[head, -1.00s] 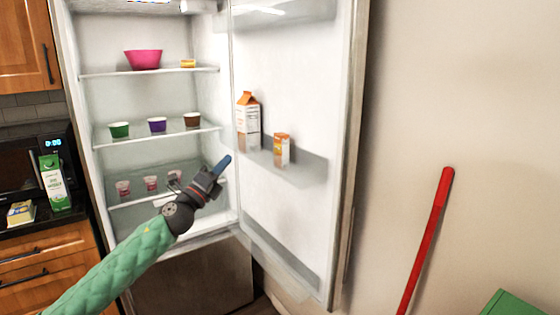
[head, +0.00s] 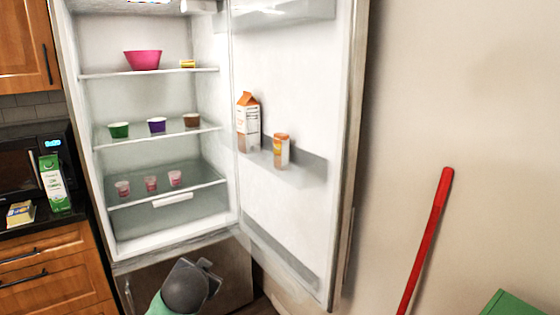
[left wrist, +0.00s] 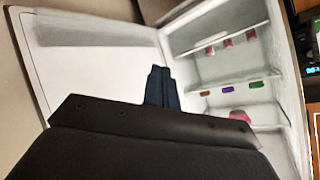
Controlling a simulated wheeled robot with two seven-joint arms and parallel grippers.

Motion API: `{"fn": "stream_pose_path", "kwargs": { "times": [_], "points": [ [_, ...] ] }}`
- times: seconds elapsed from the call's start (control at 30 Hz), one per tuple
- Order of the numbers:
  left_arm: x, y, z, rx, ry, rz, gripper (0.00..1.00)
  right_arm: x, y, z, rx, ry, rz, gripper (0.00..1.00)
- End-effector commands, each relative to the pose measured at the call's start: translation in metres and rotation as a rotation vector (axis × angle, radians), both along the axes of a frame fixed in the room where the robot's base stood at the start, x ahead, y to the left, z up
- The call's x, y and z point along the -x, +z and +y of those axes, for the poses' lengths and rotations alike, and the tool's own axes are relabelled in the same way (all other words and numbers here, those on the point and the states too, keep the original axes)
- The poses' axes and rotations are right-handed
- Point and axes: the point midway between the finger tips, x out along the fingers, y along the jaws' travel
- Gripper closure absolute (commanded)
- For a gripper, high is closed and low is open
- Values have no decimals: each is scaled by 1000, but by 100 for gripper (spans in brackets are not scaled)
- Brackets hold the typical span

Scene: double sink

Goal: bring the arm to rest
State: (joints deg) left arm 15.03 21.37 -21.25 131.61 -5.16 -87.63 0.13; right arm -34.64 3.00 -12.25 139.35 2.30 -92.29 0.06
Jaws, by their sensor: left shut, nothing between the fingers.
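My left arm (head: 185,288) shows at the bottom of the head view, low in front of the fridge's lower drawer. Its fingers are hidden there. In the left wrist view my left gripper (left wrist: 158,87) is shut and empty, its dark blue fingers together and apart from everything. My right gripper is not in view.
The fridge stands open, its door (head: 290,90) swung right. A pink bowl (head: 143,60), tubs and small cups stand on its shelves; an orange-topped carton (head: 248,122) stands in the door. A counter with a green-white carton (head: 54,183) is left. A red pole (head: 428,240) leans right.

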Motion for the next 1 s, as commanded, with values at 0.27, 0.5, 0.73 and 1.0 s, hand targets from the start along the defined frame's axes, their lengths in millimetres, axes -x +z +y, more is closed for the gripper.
{"fn": "stream_pose_path", "kwargs": {
  "times": [0.27, 0.5, 0.73, 1.0],
  "points": [
    [84, -85, -24, 156, -15, 235, 100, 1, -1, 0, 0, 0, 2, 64],
    [150, -139, -39, 268, -8, 364, 100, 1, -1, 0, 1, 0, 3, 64],
    [215, -190, -46, 341, 37, 491, 100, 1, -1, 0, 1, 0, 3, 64],
    [300, -252, -56, 402, 98, 665, 100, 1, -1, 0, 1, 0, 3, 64]
  ]
}}
